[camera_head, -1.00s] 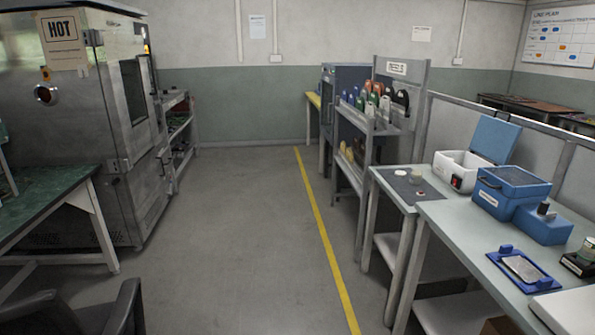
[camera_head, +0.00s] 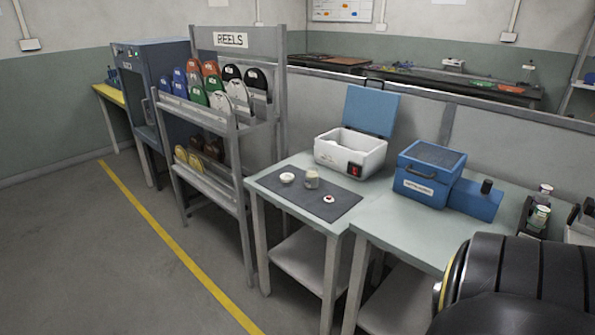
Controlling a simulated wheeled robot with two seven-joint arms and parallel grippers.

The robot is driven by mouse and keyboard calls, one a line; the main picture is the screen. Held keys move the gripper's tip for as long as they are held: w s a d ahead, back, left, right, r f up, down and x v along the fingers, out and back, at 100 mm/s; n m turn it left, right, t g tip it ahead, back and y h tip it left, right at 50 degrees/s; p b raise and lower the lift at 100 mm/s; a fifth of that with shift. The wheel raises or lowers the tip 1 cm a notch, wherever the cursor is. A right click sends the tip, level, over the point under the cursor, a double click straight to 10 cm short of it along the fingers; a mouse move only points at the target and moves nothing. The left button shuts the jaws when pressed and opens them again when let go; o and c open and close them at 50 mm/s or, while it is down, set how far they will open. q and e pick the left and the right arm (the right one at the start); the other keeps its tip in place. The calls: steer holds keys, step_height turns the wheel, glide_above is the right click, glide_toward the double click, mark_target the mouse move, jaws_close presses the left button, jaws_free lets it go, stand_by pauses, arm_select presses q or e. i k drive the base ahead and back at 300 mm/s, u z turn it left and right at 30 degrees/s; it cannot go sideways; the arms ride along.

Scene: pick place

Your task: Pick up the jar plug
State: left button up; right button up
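A dark mat (camera_head: 266,190) lies on the left workbench. I cannot tell for sure which of these small pieces is the jar plug. Neither of my grippers is in view. A black rounded part of my own arm fills the lower right corner.
A white box with an open blue lid (camera_head: 350,152) stands behind the mat. A blue machine (camera_head: 430,174) stands to its right. A rack of reels (camera_head: 222,95) stands left of the bench. The floor (camera_head: 120,265) in front is clear.

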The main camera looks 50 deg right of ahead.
mark_target(328, 199)
steer(key=z, duration=0.35)
steer(key=i, duration=1.9)
steer(key=z, duration=1.95)
steer(key=i, duration=1.2)
steer(key=z, duration=0.9)
